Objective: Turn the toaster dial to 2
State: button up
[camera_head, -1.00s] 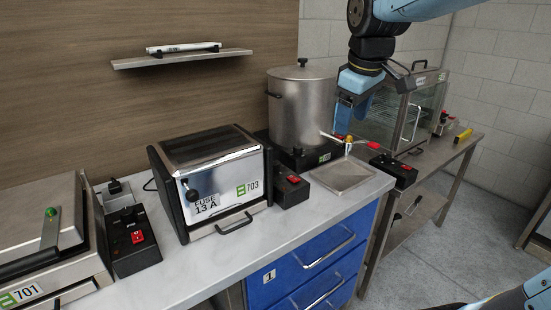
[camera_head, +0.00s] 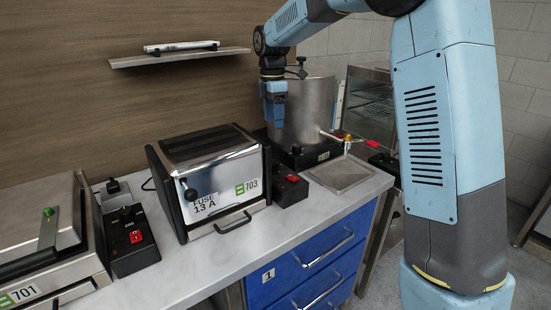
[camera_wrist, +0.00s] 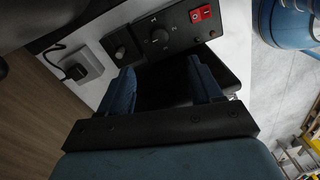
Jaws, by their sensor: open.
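The boxy steel appliance marked 703 (camera_head: 215,180), which looks like the toaster, stands on the counter with a black knob on its front. A black control box (camera_head: 289,188) with a red switch stands at its right. In the wrist view a black control box (camera_wrist: 178,35), apparently the same one, shows a round dial (camera_wrist: 160,37), a smaller knob (camera_wrist: 120,53) and a red switch (camera_wrist: 201,13). The dial's setting is too small to read. My gripper (camera_head: 275,122) is open, above the counter in front of the steel pot; its fingers (camera_wrist: 163,88) are apart from the dial.
The tall steel pot (camera_head: 312,112) stands close to my gripper. A shallow metal tray (camera_head: 342,173) lies right of the toaster's box. The 701 appliance (camera_head: 40,235) and its control box (camera_head: 130,240) are at the left. A shelf (camera_head: 180,57) is on the wall.

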jog(key=f, duration=1.4)
jog(key=shift+s, duration=0.25)
jog(key=shift+r, duration=0.1)
jog(key=c, duration=1)
